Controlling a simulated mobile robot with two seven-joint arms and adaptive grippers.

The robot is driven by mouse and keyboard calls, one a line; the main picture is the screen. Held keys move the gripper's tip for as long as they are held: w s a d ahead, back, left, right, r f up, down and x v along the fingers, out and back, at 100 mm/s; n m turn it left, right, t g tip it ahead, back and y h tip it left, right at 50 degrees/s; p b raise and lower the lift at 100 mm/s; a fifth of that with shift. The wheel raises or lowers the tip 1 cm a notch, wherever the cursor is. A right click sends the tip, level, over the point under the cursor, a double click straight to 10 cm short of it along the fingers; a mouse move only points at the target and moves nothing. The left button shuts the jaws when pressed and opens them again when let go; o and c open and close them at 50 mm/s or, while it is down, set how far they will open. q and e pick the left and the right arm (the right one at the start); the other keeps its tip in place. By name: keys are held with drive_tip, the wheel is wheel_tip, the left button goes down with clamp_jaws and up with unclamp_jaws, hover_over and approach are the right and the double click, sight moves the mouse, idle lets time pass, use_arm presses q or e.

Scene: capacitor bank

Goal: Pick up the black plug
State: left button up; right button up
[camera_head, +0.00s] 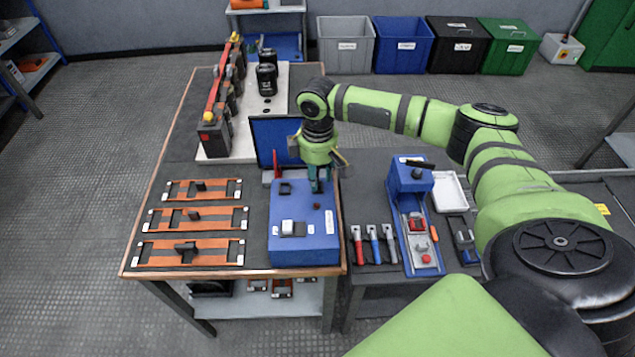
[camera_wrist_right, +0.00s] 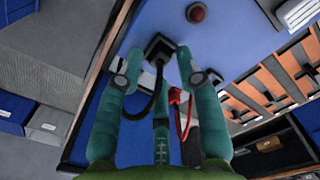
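The black plug (camera_wrist_right: 158,49) sits on the blue box (camera_head: 300,248), with a black cable curving away from it in the right wrist view. My right gripper (camera_head: 318,189) points down over the back right part of the box. In the right wrist view, the teal fingertips of the right gripper (camera_wrist_right: 160,58) stand on either side of the plug, with a visible gap between them. The gripper looks open, and I cannot tell whether a finger touches the plug. In the head view the gripper hides the plug. My left gripper is not in view.
A red button (camera_head: 317,206) and a white switch (camera_head: 288,228) are on the box near the gripper. A blue upright panel (camera_head: 272,140) stands behind. Orange strips (camera_head: 190,252) lie to the left. Red and blue hand tools (camera_head: 373,243) lie on the right table.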

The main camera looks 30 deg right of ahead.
drive_tip(key=shift+c, duration=0.8)
drive_tip(key=c, duration=0.5)
drive_tip(key=shift+r, duration=0.1)
clamp_jaws()
drive_tip(key=shift+r, duration=0.65)
wheel_tip(320, 180, up, 3)
drive_tip(key=shift+f+b, duration=0.1)
drive_tip(key=shift+b, duration=0.35)
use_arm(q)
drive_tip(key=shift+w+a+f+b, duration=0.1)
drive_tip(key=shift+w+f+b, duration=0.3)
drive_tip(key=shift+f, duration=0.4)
use_arm(e)
drive_tip(key=s+a+r, duration=0.1)
drive_tip(key=s+r, duration=0.6)
drive_tip(key=s, duration=0.4)
drive_tip(key=shift+s+a, duration=0.25)
drive_tip(key=shift+s, duration=0.1)
